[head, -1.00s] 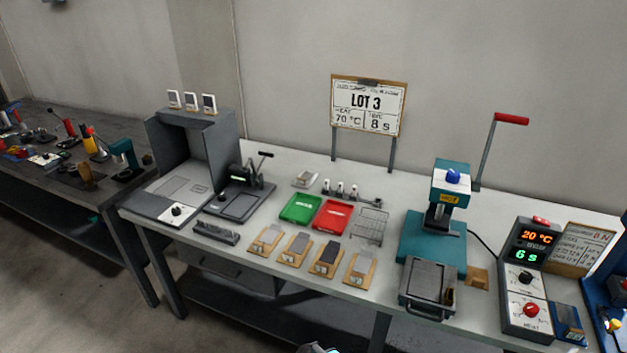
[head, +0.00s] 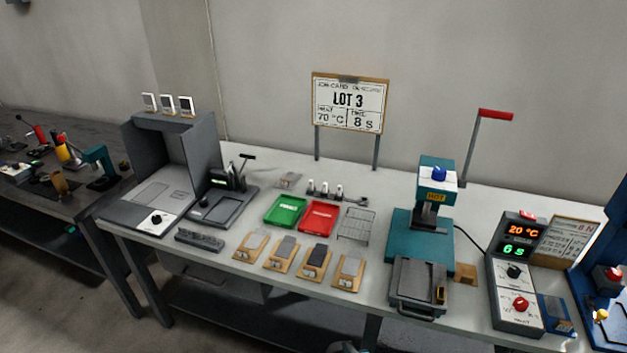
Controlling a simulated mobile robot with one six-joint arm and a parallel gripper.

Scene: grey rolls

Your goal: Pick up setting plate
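No label marks the setting plate, and I cannot tell for sure which thing it is. A dark grey tray-like fixture (head: 417,288) with a flat plate face sits at the bench's front edge, before the teal press (head: 433,200). A small grey flat piece (head: 289,180) lies behind the green tray. Several wooden holders (head: 283,254) with grey flat pieces on them stand in a row at the front. My gripper is not in view; only a small sliver, perhaps of my arm, shows at the bottom edge.
Green tray (head: 285,211), red tray (head: 318,217) and wire rack (head: 356,225) fill the middle of the bench (head: 230,150). A grey hooded station (head: 170,165) stands left. A control box (head: 515,275) stands right. A LOT 3 sign (head: 350,102) stands behind.

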